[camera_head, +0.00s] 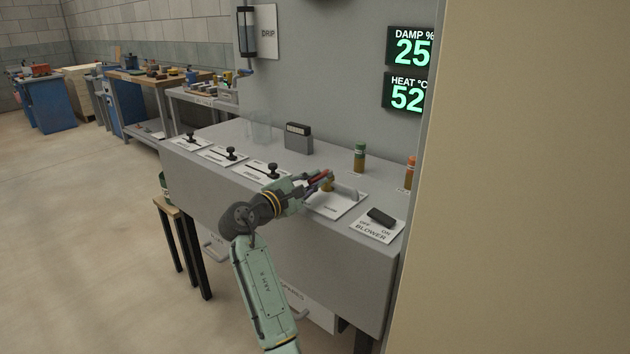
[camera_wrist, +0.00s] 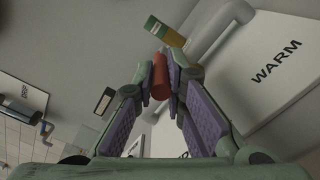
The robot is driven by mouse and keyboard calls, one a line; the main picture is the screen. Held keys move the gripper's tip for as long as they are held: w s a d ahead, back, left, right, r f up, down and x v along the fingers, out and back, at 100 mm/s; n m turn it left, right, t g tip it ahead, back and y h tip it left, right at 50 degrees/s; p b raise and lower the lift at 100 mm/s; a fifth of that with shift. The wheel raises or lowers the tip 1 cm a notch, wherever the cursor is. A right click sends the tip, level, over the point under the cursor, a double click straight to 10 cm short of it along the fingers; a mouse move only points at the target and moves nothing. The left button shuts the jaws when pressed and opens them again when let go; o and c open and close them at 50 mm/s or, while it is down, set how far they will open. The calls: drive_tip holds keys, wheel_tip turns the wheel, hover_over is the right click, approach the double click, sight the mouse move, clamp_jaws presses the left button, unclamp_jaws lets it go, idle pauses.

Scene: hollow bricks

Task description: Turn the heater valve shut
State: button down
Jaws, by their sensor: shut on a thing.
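My gripper (camera_head: 322,179) is at the white plate (camera_head: 334,209) in the middle of the bench. Its fingers are shut on a red cylindrical handle (camera_wrist: 160,77), which looks like the heater valve's lever. In the head view, a red part (camera_head: 323,174) shows at the fingertips, with a brass-coloured piece (camera_head: 328,187) beside it. The fingers partly hide how the handle joins the plate. A grey curved bar (camera_head: 347,193) rises from the plate. In the wrist view, a plate marked WARM (camera_wrist: 290,85) lies to the right, next to the grey bar (camera_wrist: 222,28).
Displays read DAMP 25 (camera_head: 411,52) and HEAT 52 (camera_head: 405,92). A blower switch (camera_head: 382,216) is right of the valve plate. Several black-knobbed sliders (camera_head: 270,170) are left. A green-capped bottle (camera_head: 360,158) and dark box (camera_head: 298,138) stand behind. A beige panel (camera_head: 530,180) blocks the right.

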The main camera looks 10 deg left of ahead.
drive_tip(key=shift+f, duration=0.15)
drive_tip(key=c, duration=1.9)
unclamp_jaws()
drive_tip(key=v, duration=1.2)
